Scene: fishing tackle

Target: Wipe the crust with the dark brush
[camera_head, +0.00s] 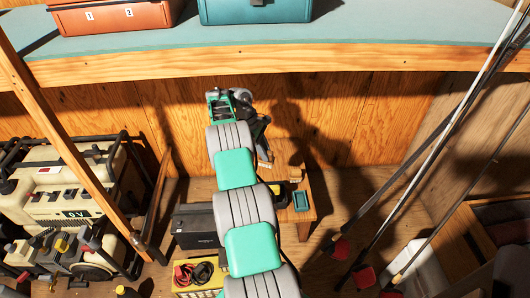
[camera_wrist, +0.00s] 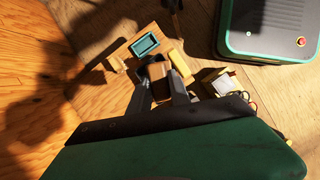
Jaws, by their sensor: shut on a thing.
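In the wrist view my gripper (camera_wrist: 162,92) points down at a low wooden table, with its two dark fingers on either side of a brown block-like thing. I take this to be the dark brush (camera_wrist: 157,71); its bristles do not show. A small teal tray (camera_wrist: 135,49) lies just beyond the fingers. It also shows in the head view (camera_head: 301,201), on the low table (camera_head: 304,226). I cannot make out the crust for certain. In the head view my arm hides most of the gripper and what it holds.
Small tan blocks (camera_wrist: 179,64) (camera_wrist: 117,64) lie close to the fingers. In the head view, a black case (camera_head: 196,224) and a yellow box with cables (camera_head: 200,279) stand left of the table.

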